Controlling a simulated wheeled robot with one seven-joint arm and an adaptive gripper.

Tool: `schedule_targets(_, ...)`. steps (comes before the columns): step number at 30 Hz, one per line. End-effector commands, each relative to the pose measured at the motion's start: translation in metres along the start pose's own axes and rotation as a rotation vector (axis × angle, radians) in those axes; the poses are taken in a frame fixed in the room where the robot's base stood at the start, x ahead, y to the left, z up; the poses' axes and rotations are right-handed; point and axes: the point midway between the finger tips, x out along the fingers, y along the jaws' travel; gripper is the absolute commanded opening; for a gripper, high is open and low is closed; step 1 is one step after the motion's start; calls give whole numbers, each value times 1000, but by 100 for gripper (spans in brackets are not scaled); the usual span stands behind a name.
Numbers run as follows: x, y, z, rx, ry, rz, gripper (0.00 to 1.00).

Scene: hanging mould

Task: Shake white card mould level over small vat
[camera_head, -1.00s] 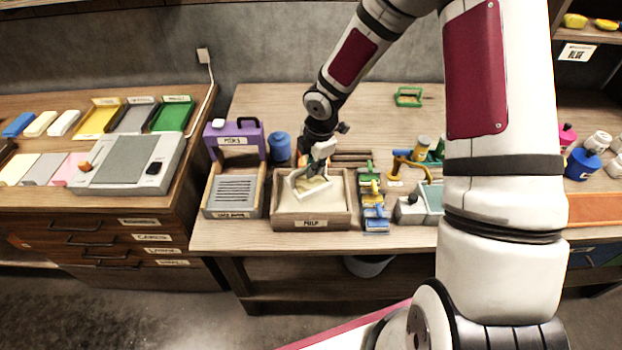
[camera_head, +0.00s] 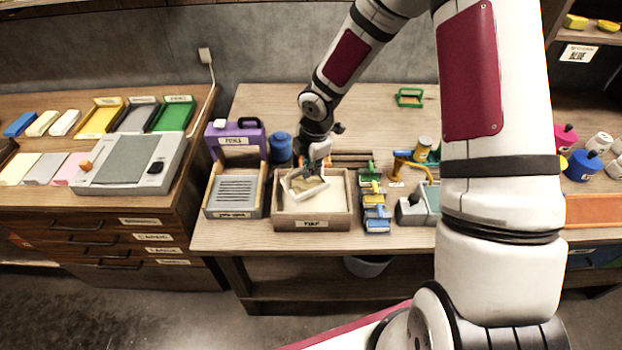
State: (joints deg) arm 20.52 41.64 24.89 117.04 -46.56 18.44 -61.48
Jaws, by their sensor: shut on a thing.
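The small vat (camera_head: 312,224) is a wooden box with a label on its front and pale pulp inside, on the middle table. My gripper (camera_head: 316,165) points down over the vat and is shut on the white card mould (camera_head: 292,187). The mould is a small white frame with a yellowish-tan face. It is over the vat's left and middle part and looks somewhat tilted. I cannot tell whether its lower edge touches the pulp. My gripper's fingertips are small and partly merge with the frame's upper edge.
Left of the vat stands a grey slatted tray (camera_head: 234,191) with a purple box (camera_head: 236,140) behind it. A blue jar (camera_head: 281,147) stands behind the vat. Small green, yellow and blue tools (camera_head: 376,212) lie close on its right. The table behind is mostly clear.

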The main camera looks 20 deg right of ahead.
Motion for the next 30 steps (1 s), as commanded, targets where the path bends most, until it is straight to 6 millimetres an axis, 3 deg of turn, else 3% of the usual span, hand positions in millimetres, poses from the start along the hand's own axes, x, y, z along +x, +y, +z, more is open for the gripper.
schedule_targets(11,-1,-1,2,3,-1,0,0)
schedule_targets(21,-4,-17,28,5,0,1,0)
schedule_targets(30,-4,-17,30,1,0,1,0)
